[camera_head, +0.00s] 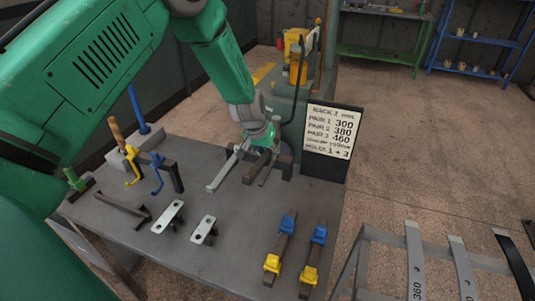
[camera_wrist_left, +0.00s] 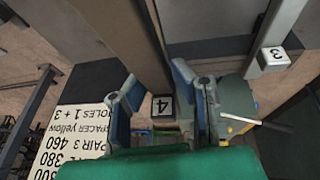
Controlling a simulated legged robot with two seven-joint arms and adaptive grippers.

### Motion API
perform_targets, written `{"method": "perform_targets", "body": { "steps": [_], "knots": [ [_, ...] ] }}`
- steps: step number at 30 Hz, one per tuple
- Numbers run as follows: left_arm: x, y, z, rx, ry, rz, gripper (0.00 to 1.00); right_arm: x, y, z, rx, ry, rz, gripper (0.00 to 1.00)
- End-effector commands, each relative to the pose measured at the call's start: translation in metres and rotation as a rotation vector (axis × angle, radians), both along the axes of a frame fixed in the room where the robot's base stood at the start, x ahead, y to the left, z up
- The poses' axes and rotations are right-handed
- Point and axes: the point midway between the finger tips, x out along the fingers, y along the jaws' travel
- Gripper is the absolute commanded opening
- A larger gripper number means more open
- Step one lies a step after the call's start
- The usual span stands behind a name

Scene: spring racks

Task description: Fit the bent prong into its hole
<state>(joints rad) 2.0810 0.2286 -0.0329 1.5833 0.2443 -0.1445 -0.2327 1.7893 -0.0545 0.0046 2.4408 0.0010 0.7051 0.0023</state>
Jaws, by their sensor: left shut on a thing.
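My left gripper (camera_head: 264,142) is low over the far right part of the grey table (camera_head: 140,225). It is shut on a dark grey metal piece, whose shape is partly hidden by the fingers. In the left wrist view the fingers (camera_wrist_left: 162,100) stand either side of a wide dark bar (camera_wrist_left: 135,40). A light grey bar (camera_head: 226,173) and a dark block (camera_head: 258,168) are beside the gripper. I cannot tell which part is the bent prong, or see its hole. My right gripper is not in view.
A sign (camera_head: 330,132) stands right of the gripper. Yellow (camera_head: 132,165) and blue (camera_head: 157,172) hooks stand at left. Plates with holes (camera_head: 168,217) and bars with blue and yellow clamps (camera_head: 280,245) lie in front.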

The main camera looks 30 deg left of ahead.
Motion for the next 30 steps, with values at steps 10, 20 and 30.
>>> {"method": "perform_targets", "body": {
  "steps": [10,20,30],
  "knots": [
    [0.001,0.004,0.0,-0.004,-0.002,0.002,0.0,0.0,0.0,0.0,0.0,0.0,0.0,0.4],
    [0.001,-0.004,0.003,0.001,-0.002,-0.002,0.0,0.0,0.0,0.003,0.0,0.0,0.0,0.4],
    [0.001,-0.008,0.003,0.0,-0.001,-0.002,0.0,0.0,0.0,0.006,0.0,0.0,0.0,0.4]
  ]
}}
